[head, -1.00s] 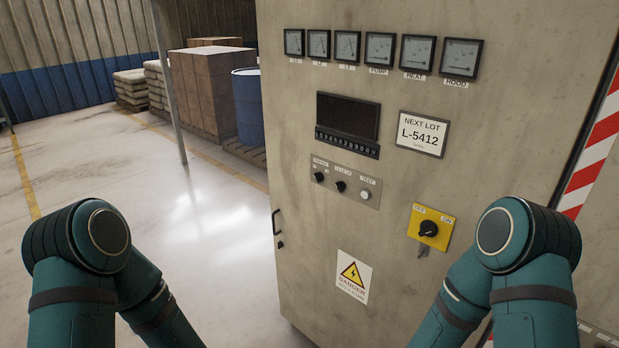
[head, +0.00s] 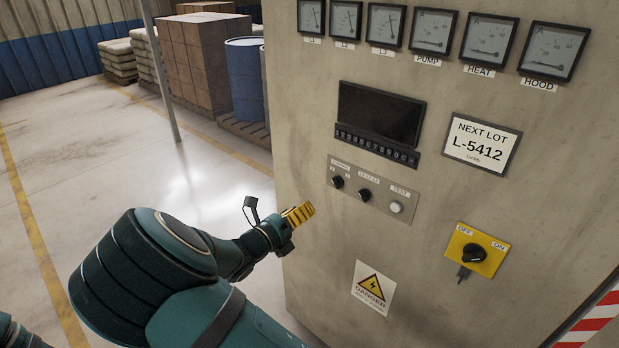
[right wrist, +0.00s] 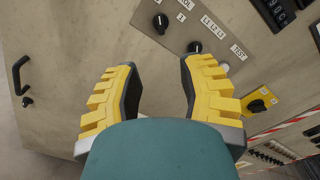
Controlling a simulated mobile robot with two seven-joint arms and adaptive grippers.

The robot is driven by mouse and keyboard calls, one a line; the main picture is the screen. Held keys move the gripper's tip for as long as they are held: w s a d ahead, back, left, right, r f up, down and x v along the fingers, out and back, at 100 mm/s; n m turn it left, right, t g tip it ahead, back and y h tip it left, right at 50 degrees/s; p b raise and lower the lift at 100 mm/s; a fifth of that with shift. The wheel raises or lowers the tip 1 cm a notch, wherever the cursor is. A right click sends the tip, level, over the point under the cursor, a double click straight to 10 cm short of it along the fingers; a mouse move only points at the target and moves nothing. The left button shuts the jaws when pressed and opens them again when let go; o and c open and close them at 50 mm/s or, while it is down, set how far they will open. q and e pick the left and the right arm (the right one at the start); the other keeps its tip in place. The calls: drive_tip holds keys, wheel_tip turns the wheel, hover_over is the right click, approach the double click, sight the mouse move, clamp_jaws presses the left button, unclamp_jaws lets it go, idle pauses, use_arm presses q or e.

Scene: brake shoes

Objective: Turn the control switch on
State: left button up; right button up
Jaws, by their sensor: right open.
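A small black rotary knob (head: 337,182), under a label that seems to read CONTROL, sits at the left of a grey plate on the cabinet front. In the right wrist view this knob (right wrist: 161,23) is at the top, beside a "1" mark. Its exact setting is too small to tell. My right gripper (head: 299,215) is left of and below the knob in the head view, apart from it. In the right wrist view its yellow-padded fingers (right wrist: 156,72) are spread with nothing between them. My left gripper is out of view.
Beside the knob are a second black knob (head: 364,195) and a pale TEST button (head: 397,207). A yellow OFF/ON plate (head: 490,267) with a larger black switch and hanging key is lower right. A black door handle (right wrist: 20,75) shows in the wrist view. Open floor lies left.

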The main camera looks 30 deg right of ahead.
sight(334, 184)
drive_tip(key=x, duration=0.9)
drive_tip(key=b+x, duration=0.1)
drive_tip(key=x, duration=0.3)
drive_tip(key=shift+w+d+r, duration=0.25)
drive_tip(key=shift+w+r, duration=0.05)
drive_tip(key=shift+c, duration=0.4)
clamp_jaws()
